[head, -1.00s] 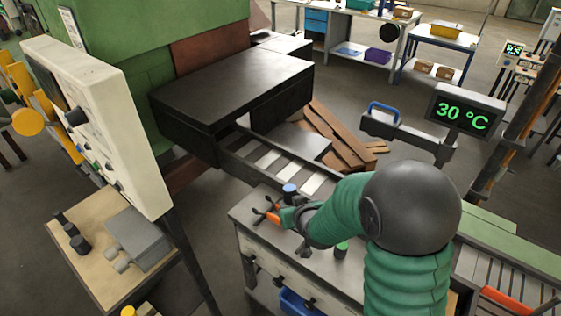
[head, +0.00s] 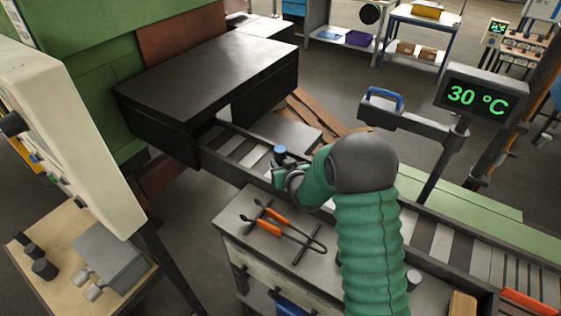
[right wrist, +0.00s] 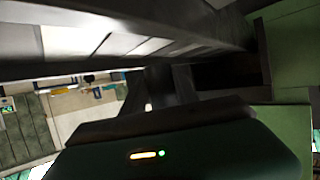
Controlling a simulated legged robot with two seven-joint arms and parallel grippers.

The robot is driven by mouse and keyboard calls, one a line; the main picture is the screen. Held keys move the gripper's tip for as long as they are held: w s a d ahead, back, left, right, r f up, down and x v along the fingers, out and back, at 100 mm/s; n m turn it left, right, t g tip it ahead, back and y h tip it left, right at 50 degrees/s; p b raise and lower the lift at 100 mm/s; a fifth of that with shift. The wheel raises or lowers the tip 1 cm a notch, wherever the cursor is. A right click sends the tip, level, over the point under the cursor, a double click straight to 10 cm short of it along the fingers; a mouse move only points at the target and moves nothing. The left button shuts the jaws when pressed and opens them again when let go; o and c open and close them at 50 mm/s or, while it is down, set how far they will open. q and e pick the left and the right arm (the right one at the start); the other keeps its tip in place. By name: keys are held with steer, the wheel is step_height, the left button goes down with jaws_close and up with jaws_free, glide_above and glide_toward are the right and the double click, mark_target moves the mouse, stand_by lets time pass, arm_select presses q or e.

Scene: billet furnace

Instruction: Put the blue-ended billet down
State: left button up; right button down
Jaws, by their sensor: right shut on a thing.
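The blue-ended billet (head: 280,151) shows its blue end pointing up in the head view, with most of its body hidden by my gripper. My right gripper (head: 280,165) is shut on it, at the near side rail of the roller conveyor (head: 256,158). I cannot tell whether the billet touches anything below. The right wrist view shows the conveyor's rail and light rollers (right wrist: 75,40) close up, but neither the billet nor my fingertips. My left gripper is in neither view.
Orange-handled tongs (head: 275,219) lie on the grey bench (head: 240,242) in front of the conveyor. The dark furnace box (head: 205,85) stands at the conveyor's far left end. A display (head: 482,95) reading 30 °C and a blue-handled arm (head: 385,97) stand to the right.

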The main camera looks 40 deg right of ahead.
mark_target(281, 163)
steer(key=shift+w+d, duration=0.9)
steer(key=shift+w, duration=0.25)
steer(key=shift+w+d+p, duration=0.15)
steer(key=shift+w+p, duration=0.15)
steer(key=f, duration=0.2)
steer(key=shift+s+a+f+p, duration=0.25)
steer(key=shift+a+f+p, duration=0.05)
steer(key=shift+a+p, duration=0.1)
steer(key=shift+w+f, duration=0.2)
steer(key=shift+f, duration=0.15)
steer(key=c, duration=1.2)
jaws_free()
steer(key=shift+s+f, duration=0.1)
steer(key=shift+f, duration=0.1)
steer(key=shift+o, duration=1.3)
steer(key=shift+s+d+r, duration=0.1)
steer(key=shift+d, duration=0.1)
steer(key=shift+a, duration=0.1)
